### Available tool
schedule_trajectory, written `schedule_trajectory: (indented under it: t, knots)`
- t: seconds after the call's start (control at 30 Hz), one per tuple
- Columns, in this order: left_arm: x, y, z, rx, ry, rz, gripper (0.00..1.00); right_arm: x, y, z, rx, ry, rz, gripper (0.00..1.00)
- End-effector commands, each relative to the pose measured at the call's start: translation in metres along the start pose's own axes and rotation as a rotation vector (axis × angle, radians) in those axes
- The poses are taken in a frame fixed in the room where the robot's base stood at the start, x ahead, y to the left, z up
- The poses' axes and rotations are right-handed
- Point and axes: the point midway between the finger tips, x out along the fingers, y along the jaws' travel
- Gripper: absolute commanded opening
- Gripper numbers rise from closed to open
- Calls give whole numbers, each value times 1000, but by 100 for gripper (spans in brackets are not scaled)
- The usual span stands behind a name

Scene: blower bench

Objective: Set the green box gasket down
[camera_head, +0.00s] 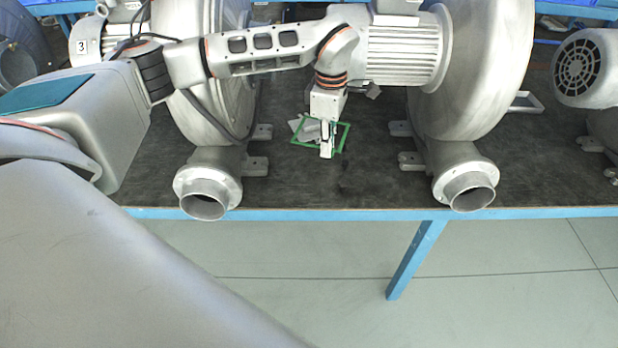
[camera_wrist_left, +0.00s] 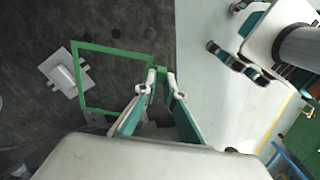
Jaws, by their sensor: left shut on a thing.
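The green box gasket (camera_head: 346,138) is a thin, flat square frame over the dark bench top between the two blowers. My left gripper (camera_head: 327,155) points down and is shut on one side of it. In the left wrist view, the gasket (camera_wrist_left: 112,52) extends to the left from the fingertips (camera_wrist_left: 162,76), which grip it near a corner. I cannot tell whether the gasket touches the bench or is just above it. My right gripper (camera_wrist_left: 222,28) shows in the left wrist view at upper right, with its fingers apart and nothing between them.
A pale grey bracket (camera_wrist_left: 62,75) lies beside and partly under the gasket's outline. Large grey blowers with outlet flanges (camera_head: 207,192) (camera_head: 466,188) stand on both sides. The bench's blue front edge (camera_head: 320,214) is close. Bare bench (camera_head: 370,180) lies between the outlets.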

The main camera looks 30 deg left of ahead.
Motion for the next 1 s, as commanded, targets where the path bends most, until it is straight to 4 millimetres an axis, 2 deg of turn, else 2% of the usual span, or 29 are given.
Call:
schedule_trajectory:
  t: [0.1, 0.2, 0.37, 0.47, 0.57, 1.0]
  knots:
    - [-17, 17, 2, -281, -1, 3, 0, 3, -5, 5, -2, 2, -9, 37]
    - [-29, 25, 2, -471, -1, 3, 0, 4, -7, 6, -5, 5, -14, 37]
    - [-40, 32, 4, -648, 0, 1, 0, 5, -7, 4, -7, 12, -13, 37]
    - [-37, 33, 4, -690, 2, -1, 0, 5, -6, 1, -8, 17, -13, 37]
    - [-20, 33, 3, -699, 4, -3, 0, 4, -6, 0, -8, 19, -12, 37]
    - [85, 32, 3, -696, 3, -3, 0, 5, -4, 4, -10, 11, -11, 37]
